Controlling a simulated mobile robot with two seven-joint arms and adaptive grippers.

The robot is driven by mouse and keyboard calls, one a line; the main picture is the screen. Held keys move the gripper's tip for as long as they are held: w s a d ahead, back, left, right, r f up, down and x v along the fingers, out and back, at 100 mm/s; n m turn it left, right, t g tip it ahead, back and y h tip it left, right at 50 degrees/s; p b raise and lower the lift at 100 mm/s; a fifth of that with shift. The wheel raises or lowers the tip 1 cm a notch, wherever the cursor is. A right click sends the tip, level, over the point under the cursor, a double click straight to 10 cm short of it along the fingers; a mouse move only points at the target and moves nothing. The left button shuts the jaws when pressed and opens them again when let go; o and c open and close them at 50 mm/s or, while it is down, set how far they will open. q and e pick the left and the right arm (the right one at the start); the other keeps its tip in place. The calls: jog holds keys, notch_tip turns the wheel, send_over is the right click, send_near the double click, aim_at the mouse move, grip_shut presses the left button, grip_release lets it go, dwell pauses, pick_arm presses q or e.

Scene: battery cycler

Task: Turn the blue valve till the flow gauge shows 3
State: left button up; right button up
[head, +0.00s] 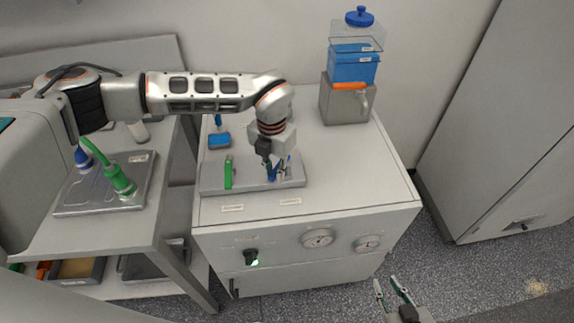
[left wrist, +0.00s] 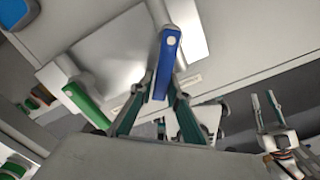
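The blue valve handle (head: 271,174) stands on the grey panel (head: 209,184) on top of the white cabinet, beside a green handle (head: 228,173). My left gripper (head: 277,170) reaches down over the blue handle. In the left wrist view the blue handle (left wrist: 166,58) has its near end between the fingers (left wrist: 163,90), which look apart with small gaps; contact is not clear. The green handle (left wrist: 86,106) is further left there. Two round gauges (head: 318,238) (head: 367,243) are on the cabinet front; their readings are too small to tell. My right gripper (head: 393,284) is open and empty.
A black knob (head: 251,257) is on the cabinet front. A blue-filled tank with an orange-handled tap (head: 350,86) stands at the back right.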

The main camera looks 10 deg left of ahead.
aim_at(273, 171)
pick_arm(q)
jog(key=shift+a, duration=0.15)
jog(key=shift+o, duration=0.4)
jog(key=shift+r+p, duration=0.8)
jog(key=shift+r, duration=3.25)
jog(key=shift+f, duration=0.1)
